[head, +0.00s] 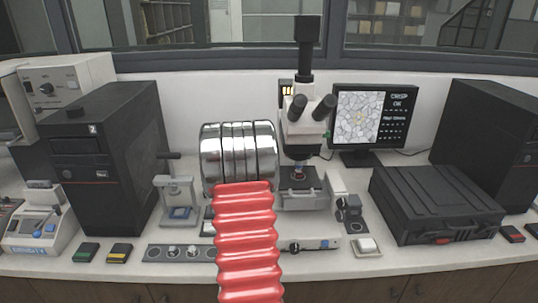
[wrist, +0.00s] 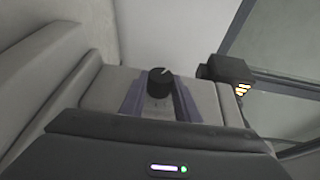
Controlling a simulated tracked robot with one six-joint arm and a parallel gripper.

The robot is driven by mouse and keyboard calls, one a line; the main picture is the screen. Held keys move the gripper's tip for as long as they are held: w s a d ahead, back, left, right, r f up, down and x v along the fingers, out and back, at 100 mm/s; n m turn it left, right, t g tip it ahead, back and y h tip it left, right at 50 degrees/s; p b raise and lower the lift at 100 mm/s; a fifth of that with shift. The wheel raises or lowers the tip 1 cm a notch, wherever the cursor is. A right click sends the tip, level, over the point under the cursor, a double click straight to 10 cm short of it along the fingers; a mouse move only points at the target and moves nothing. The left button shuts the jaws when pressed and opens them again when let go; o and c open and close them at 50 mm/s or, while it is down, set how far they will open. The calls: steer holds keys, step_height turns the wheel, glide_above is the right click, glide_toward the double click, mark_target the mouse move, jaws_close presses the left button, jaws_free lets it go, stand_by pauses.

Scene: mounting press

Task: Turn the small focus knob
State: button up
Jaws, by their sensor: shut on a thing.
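The small focus knob (wrist: 160,78) is black with a white pointer line on its top, in the middle of the wrist view. My gripper (wrist: 160,92) has one purple-grey finger on each side of it and is shut on it. The knob's lower part is partly hidden between the fingers. In the head view the microscope (head: 300,128) stands upright at the centre of the bench. My red and chrome arm rises just left of it. My gripper and the knob are hidden in that view.
A small dark box with orange lights (wrist: 232,73) is close right of the knob. The monitor (head: 370,112) and a black case (head: 435,200) stand right of the microscope. A control strip (head: 165,253) and a small press (head: 178,200) are left of my arm.

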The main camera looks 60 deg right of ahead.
steer(key=shift+f, duration=0.15)
steer(key=o, duration=1)
steer(key=shift+o, duration=0.2)
steer(key=shift+a, duration=0.1)
steer(key=s+a+r, duration=0.1)
steer(key=a, duration=1.2)
steer(key=shift+a, duration=0.3)
stand_by(0.5)
